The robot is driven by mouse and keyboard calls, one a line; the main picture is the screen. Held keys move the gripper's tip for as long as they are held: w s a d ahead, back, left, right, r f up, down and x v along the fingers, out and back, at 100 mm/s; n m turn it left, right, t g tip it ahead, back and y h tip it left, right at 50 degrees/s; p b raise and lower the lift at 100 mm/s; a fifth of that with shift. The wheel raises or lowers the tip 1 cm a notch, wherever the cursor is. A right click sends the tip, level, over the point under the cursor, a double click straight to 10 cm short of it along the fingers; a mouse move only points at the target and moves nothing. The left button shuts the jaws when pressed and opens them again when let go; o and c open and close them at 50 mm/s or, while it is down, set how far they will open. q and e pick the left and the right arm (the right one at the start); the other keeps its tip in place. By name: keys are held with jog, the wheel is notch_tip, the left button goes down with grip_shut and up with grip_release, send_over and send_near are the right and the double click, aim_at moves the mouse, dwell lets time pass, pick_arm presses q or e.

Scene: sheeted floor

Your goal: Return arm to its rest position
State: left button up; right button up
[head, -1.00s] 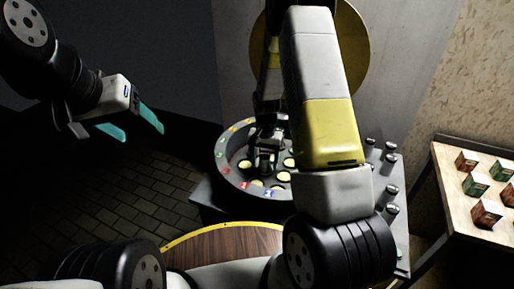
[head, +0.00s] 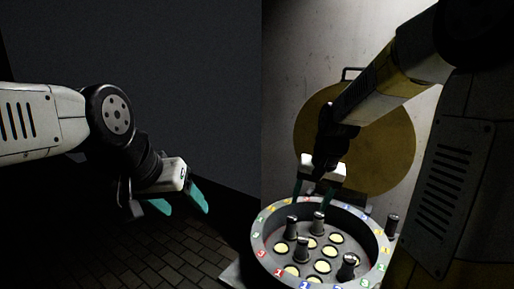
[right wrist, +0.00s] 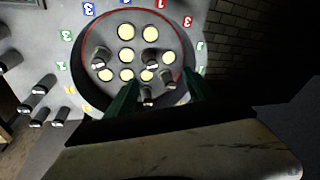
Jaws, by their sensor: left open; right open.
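My right gripper (head: 316,196) is open in the head view, its green fingers pointing down at the back rim of a round grey drum. In the right wrist view its two fingers (right wrist: 160,95) are apart, with a dark peg (right wrist: 147,96) seen between and beyond their tips. I cannot tell whether they touch it. My left gripper (head: 180,207) is open and empty on the left, over bare floor and apart from the drum.
The round drum (head: 262,258) has coloured numbers on its rim, several pale round spots and several dark pegs inside. Another peg (head: 392,224) stands outside it. A yellow disc (head: 385,150) is on the wall behind. The brick floor (head: 180,262) at left is clear.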

jog(key=s+r+n+t, duration=0.1)
jog(key=s+r, duration=0.4)
jog(key=s, duration=0.3)
jog(key=s+a+r+n+t, duration=0.1)
jog(key=s+r, duration=0.3)
jog(key=s, duration=0.4)
jog(key=shift+s+r+n+t+y, duration=0.2)
jog(key=shift+r+n+t+y, duration=0.2)
jog(key=shift+n+t, duration=0.35)
jog(key=shift+c, duration=0.4)
